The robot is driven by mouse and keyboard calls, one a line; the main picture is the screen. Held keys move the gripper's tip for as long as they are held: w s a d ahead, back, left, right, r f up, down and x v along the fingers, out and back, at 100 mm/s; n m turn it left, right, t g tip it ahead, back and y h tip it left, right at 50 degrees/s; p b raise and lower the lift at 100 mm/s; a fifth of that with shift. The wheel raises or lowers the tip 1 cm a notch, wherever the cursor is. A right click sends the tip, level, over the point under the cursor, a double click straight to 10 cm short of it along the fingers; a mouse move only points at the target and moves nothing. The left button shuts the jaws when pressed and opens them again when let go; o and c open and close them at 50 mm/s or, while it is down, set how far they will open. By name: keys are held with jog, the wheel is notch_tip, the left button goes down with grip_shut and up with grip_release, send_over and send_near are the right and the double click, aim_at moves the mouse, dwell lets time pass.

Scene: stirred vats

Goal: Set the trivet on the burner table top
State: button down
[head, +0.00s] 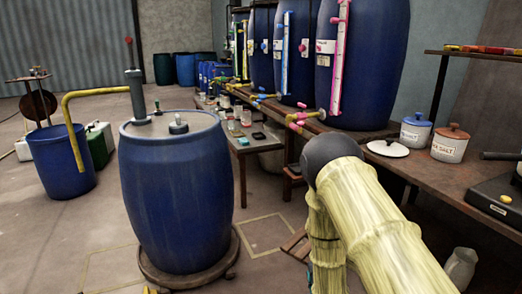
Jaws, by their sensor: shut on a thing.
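My gripper is not in view. Only my arm in its pale yellow sleeve shows, bent at a dark round joint, with its lower part running down out of the bottom of the head view. I cannot make out a trivet for certain. A small brown wooden piece (295,243) shows low beside my arm, partly hidden by it; I cannot tell what it is. No table here can be told for certain as the burner table. A small low table (247,147) with small vessels stands behind the blue barrel.
A large blue barrel (175,195) stands on a round dolly at left centre. A long wooden bench (408,166) along the right wall carries blue vats (362,65), a white lid (387,148) and lidded crocks (450,145). A grey jug (460,268) stands low at right.

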notch_tip(320, 180, up, 33)
jog(key=p, duration=3.2)
jog(key=s+r, duration=0.2)
jog(key=s, duration=0.4)
jog(key=shift+s+r, duration=0.15)
jog(key=shift+r, duration=0.25)
jog(key=shift+r, duration=0.1)
